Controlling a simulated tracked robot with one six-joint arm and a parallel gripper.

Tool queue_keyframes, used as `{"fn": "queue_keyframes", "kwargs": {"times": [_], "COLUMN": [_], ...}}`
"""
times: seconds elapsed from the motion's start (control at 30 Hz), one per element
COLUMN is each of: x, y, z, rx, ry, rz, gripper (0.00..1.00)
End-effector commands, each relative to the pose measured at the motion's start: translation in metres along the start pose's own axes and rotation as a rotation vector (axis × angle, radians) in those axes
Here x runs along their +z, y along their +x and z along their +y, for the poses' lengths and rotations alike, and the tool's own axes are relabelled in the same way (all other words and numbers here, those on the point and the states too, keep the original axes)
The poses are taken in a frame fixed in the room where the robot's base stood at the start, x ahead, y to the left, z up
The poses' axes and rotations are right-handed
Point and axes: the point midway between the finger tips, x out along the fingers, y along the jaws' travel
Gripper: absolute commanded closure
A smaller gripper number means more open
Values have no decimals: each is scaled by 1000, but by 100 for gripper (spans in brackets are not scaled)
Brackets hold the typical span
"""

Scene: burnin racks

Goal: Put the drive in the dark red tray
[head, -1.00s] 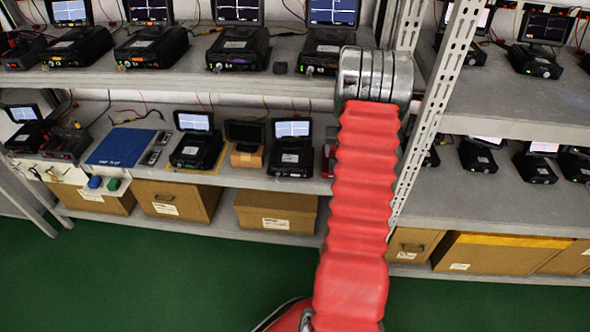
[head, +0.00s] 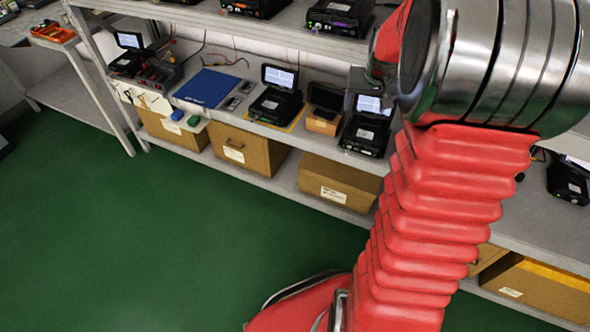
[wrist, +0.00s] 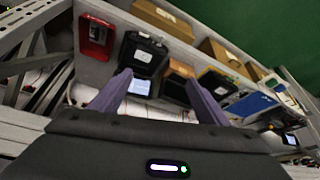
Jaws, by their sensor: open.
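My gripper (wrist: 158,78) is open in the wrist view, its two purple-grey fingers apart with nothing seen held between them. It points towards the lower shelf, over a black unit with a lit screen. My fingers are hidden in the head view.
Cardboard boxes (head: 340,183) sit below. An upper shelf (head: 290,36) with more units overhangs. The green floor (head: 130,250) in front is clear.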

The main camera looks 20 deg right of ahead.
Motion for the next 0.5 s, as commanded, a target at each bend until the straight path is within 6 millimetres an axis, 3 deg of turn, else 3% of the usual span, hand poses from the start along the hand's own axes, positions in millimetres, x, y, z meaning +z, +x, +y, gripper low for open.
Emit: {"fn": "queue_keyframes", "kwargs": {"times": [0.2,0.5], "x": [26,79], "y": [-57,-123], "z": [-55,-110], "rx": [-39,-89], "ry": [-82,-189], "rz": [15,29], "gripper": [30,30]}}
